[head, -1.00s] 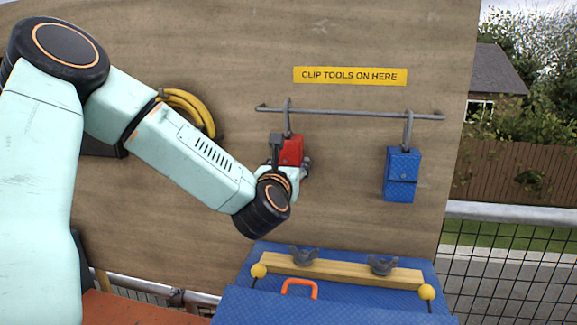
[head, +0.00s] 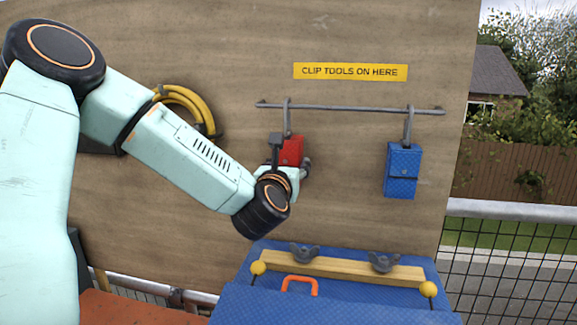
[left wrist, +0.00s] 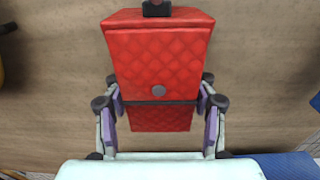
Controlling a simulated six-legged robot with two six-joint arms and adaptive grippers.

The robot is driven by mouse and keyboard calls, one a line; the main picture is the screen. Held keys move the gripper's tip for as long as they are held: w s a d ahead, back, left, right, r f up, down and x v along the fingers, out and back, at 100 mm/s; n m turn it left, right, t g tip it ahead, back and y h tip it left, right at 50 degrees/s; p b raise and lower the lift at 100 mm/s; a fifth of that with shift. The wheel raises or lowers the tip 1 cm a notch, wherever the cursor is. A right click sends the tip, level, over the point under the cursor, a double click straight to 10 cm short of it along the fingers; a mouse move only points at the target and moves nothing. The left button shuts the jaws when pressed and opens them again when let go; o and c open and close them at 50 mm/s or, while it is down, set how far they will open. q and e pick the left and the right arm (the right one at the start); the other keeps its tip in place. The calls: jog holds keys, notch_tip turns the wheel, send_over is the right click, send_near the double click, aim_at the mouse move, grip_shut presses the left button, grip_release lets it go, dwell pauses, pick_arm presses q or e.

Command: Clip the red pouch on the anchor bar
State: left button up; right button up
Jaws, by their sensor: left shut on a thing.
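The red pouch (head: 291,150) is upright against the wooden wall in the head view, below the left part of the grey anchor bar (head: 350,108). Its grey hook (head: 287,115) reaches up to the bar and appears to be over it. My left gripper (head: 289,168) is at the lower part of the pouch and partly hides it. In the left wrist view, the red pouch (left wrist: 160,60) sits between the fingers of my left gripper (left wrist: 160,108), which are shut on its sides. The hook top is out of that view. My right gripper is not in view.
A blue pouch (head: 402,170) hangs from the bar's right part. A yellow sign (head: 350,72) is above the bar. A yellow hose coil (head: 190,105) hangs behind my left arm. Below is a blue surface with a wooden strip (head: 340,270) and wing nuts.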

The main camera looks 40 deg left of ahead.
pick_arm(q)
jog(key=o, duration=1.6)
jog(key=shift+s+r, duration=0.1)
jog(key=shift+c, duration=0.2)
jog(key=v, duration=0.7)
jog(key=shift+s+d, duration=0.1)
jog(key=x, duration=0.7)
jog(key=shift+w, duration=0.3)
jog(key=shift+s+r+p, duration=0.15)
jog(key=shift+r+p, duration=0.25)
jog(key=shift+p, duration=0.2)
